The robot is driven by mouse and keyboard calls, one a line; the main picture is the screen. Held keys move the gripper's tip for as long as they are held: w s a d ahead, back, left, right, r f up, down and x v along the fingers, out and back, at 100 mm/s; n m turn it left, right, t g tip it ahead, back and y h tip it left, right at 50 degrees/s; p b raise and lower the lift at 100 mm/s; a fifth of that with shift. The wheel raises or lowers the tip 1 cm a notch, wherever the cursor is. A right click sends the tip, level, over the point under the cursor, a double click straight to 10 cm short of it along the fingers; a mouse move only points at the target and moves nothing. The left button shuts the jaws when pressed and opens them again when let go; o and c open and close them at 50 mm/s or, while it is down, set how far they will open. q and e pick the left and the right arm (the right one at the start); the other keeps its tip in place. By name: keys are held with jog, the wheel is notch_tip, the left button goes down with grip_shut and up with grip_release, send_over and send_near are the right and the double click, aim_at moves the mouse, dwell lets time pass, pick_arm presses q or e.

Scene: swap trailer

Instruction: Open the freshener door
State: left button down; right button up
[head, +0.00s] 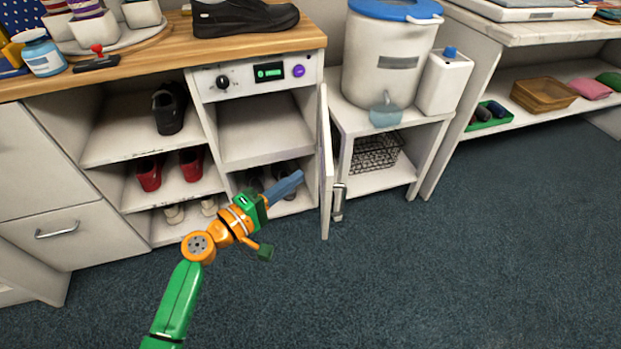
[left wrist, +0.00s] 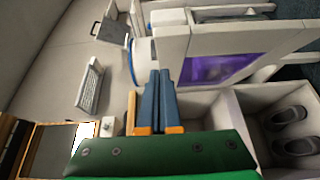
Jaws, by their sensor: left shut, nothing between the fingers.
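The freshener (head: 255,80) is the cabinet section with a knob, a green display and a purple button above two compartments. Its white door (head: 325,165) stands swung out on the right side, seen nearly edge-on, with a metal handle (head: 338,202) on its outer face. In the left wrist view the door (left wrist: 178,52) shows a purple window. My left gripper (head: 297,178) is shut and empty, in front of the lower compartment, just left of the open door. Its blue fingers (left wrist: 167,78) lie together in the left wrist view. My right gripper is not in view.
Dark shoes (left wrist: 290,130) sit in the lower compartment. Open shelves with red shoes (head: 150,172) stand to the left. A shelf unit with a white bin (head: 385,65) and a wire basket (head: 375,155) stands right of the door. The carpet (head: 440,270) in front is clear.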

aim_at(331, 159)
pick_arm(q)
jog(key=shift+d+p, duration=0.45)
jog(key=shift+d, duration=1.6)
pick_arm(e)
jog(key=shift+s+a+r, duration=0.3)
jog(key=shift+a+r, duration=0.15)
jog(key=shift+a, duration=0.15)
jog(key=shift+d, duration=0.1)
